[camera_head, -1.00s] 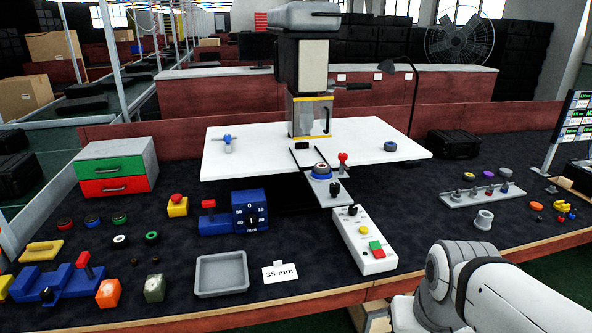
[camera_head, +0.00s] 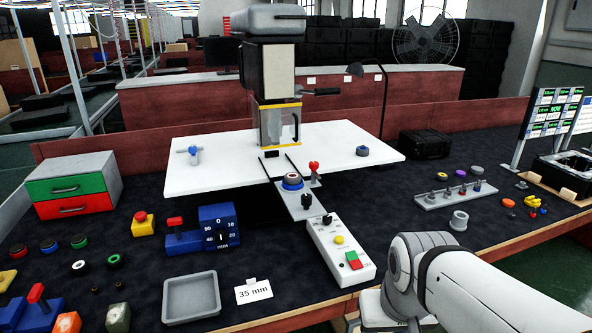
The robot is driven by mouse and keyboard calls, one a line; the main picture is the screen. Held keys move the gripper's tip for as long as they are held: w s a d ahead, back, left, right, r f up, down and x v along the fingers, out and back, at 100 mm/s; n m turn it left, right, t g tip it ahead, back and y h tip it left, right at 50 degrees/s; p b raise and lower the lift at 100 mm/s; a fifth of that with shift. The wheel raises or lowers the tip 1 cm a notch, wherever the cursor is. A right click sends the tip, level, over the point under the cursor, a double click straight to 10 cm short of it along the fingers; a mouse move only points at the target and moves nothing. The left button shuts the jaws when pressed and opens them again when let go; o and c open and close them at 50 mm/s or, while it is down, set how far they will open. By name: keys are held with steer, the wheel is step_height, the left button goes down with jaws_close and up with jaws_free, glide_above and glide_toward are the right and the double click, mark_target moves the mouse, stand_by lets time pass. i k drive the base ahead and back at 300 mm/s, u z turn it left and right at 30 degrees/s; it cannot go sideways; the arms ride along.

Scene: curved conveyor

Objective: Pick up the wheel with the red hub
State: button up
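A small dark wheel with a red hub (camera_head: 18,252) lies on the dark table top near the left edge of the picture. It is the leftmost of a row, beside a wheel with a blue hub (camera_head: 49,246) and one with a green hub (camera_head: 79,242). A white-hub wheel (camera_head: 80,266) and another green-hub wheel (camera_head: 114,262) lie just in front. A white link of my arm shows at the lower right, far from the red-hub wheel. My gripper is out of view.
A green-and-red drawer box (camera_head: 72,187) stands behind the wheels. A yellow base with a red button (camera_head: 141,223) and a blue gauge block (camera_head: 218,227) are to their right. A grey tray (camera_head: 191,298) and a white control box (camera_head: 341,250) lie nearer the front.

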mark_target(290, 180)
steer(key=i, duration=1.25)
steer(key=u, duration=0.05)
